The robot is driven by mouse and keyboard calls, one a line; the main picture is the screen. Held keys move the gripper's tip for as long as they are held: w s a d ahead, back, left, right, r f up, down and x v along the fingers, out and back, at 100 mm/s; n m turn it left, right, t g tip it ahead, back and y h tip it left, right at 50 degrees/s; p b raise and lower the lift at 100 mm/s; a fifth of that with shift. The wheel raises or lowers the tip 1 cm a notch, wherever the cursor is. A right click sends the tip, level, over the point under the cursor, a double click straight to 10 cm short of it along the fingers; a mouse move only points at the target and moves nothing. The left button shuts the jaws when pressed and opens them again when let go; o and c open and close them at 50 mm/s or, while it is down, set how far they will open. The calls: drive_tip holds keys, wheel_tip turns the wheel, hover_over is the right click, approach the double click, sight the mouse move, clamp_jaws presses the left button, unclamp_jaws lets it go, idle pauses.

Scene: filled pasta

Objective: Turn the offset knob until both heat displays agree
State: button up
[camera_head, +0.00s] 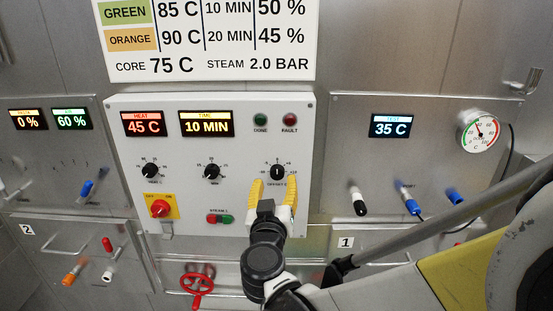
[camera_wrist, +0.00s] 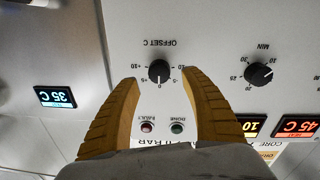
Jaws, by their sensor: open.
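The offset knob (camera_head: 277,172) is a small black dial on the white middle panel, its mark seemingly near 0. It shows upside down in the wrist view (camera_wrist: 159,71). My gripper (camera_head: 274,184) has yellow ribbed fingers, spread apart. In the wrist view the fingertips (camera_wrist: 158,81) lie on either side of the knob, with visible gaps; their distance from the panel is hard to tell. The red heat display (camera_head: 143,123) reads 45 C. A blue display (camera_head: 390,125) on the right panel reads 35 C; its label is too small to read surely.
Two other black dials (camera_head: 150,170) (camera_head: 212,171) sit left of the offset knob. A red-yellow switch (camera_head: 160,208) and green and red buttons (camera_head: 219,219) are below. A red valve wheel (camera_head: 197,283) stands lower. A round gauge (camera_head: 479,132) is at right.

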sight(277, 175)
drive_tip(key=shift+w+d, duration=0.15)
drive_tip(key=shift+w, duration=0.75)
drive_tip(key=shift+w+d, duration=0.1)
drive_tip(key=shift+w, duration=0.75)
drive_tip(key=shift+c, duration=0.2)
clamp_jaws()
